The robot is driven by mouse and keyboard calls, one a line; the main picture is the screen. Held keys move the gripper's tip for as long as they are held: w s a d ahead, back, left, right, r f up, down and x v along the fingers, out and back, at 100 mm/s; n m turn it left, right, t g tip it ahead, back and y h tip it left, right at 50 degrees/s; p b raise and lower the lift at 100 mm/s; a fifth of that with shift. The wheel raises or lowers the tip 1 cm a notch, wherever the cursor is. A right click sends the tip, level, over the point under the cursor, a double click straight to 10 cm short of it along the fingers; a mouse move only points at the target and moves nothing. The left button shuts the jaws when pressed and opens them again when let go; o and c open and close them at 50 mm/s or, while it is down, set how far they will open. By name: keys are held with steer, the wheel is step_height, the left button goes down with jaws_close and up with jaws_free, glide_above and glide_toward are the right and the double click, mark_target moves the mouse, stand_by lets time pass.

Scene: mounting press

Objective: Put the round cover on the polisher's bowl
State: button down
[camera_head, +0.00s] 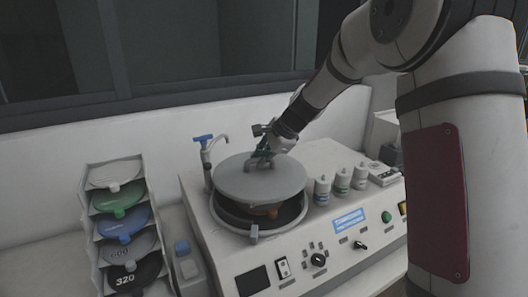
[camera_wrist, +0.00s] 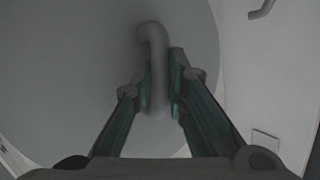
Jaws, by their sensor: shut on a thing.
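The round grey cover (camera_head: 238,182) is above the polisher's bowl (camera_head: 230,210) in the head view, with a dark gap at the front between them. An orange-brown thing shows in that gap. The cover also fills much of the wrist view (camera_wrist: 60,60). My gripper (camera_head: 262,158) is at the cover's top middle. In the wrist view my gripper (camera_wrist: 160,85) is shut on the cover's bent grey handle (camera_wrist: 157,50), a finger on each side. The polisher (camera_head: 300,240) is a white machine with a control panel. The bowl's rear rim is hidden by the cover.
Small white bottles (camera_head: 341,181) stand right of the bowl. A rack with several coloured discs (camera_head: 124,225) and a blue-capped bottle (camera_head: 184,255) stand on the left. A wall is close behind.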

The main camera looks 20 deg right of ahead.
mark_target(259, 175)
steer(key=shift+s+a+r+p, duration=0.1)
steer(key=shift+s+a+p, duration=0.2)
steer(key=shift+s, duration=0.35)
steer(key=shift+s+a+r+p, duration=0.1)
steer(key=shift+s+a+p, duration=0.15)
steer(key=shift+s, duration=0.35)
steer(key=shift+s+f, duration=0.15)
steer(key=shift+f, duration=0.1)
steer(key=shift+w+f, duration=0.2)
steer(key=shift+f, duration=0.75)
steer(key=shift+f+b, duration=0.4)
steer(key=shift+f, duration=0.4)
steer(key=shift+s, duration=0.1)
steer(key=c, duration=1.5)
jaws_free()
